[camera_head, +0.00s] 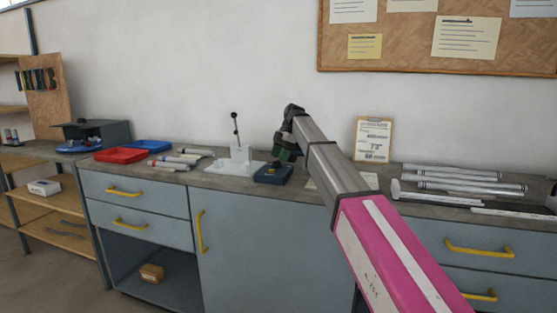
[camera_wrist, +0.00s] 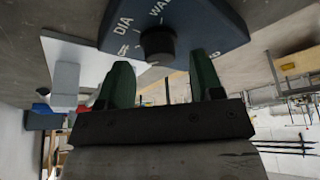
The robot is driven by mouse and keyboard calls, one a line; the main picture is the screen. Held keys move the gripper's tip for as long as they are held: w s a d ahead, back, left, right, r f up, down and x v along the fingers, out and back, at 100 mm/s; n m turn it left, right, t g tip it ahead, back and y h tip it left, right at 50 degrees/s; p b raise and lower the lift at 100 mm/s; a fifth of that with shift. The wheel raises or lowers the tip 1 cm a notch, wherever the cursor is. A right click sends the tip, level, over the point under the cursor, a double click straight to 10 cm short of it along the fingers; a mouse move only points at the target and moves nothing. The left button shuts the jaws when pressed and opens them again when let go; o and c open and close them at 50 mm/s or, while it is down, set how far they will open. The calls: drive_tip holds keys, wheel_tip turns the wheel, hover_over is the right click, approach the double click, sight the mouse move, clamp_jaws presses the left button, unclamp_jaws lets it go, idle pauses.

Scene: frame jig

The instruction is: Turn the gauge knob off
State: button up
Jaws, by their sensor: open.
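The gauge box (camera_head: 272,174) is dark blue and stands on the grey counter, just right of the white jig (camera_head: 240,156). In the wrist view, the gauge box (camera_wrist: 205,22) fills the upper middle. Its black round knob (camera_wrist: 158,44) is ringed by white marks and letters, including "DIA" and "WALL"; other lettering is partly hidden or cut off. My gripper (camera_head: 287,152) is above the box, seen from the side. In the wrist view, my gripper (camera_wrist: 162,84) has its two green fingers apart, with the knob ahead of the gap between them and nothing gripped.
A red tray (camera_head: 120,155) and a blue tray (camera_head: 150,146) lie left on the counter (camera_head: 205,180), beside several tubes (camera_head: 175,161). A clipboard (camera_head: 368,139) leans on the wall. Several long tubes (camera_head: 465,180) lie to the right. The jig's upright lever (camera_head: 236,128) stands close left of the gauge box.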

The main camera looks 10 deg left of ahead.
drive_tip(key=v, duration=0.9)
drive_tip(key=shift+s, duration=0.1)
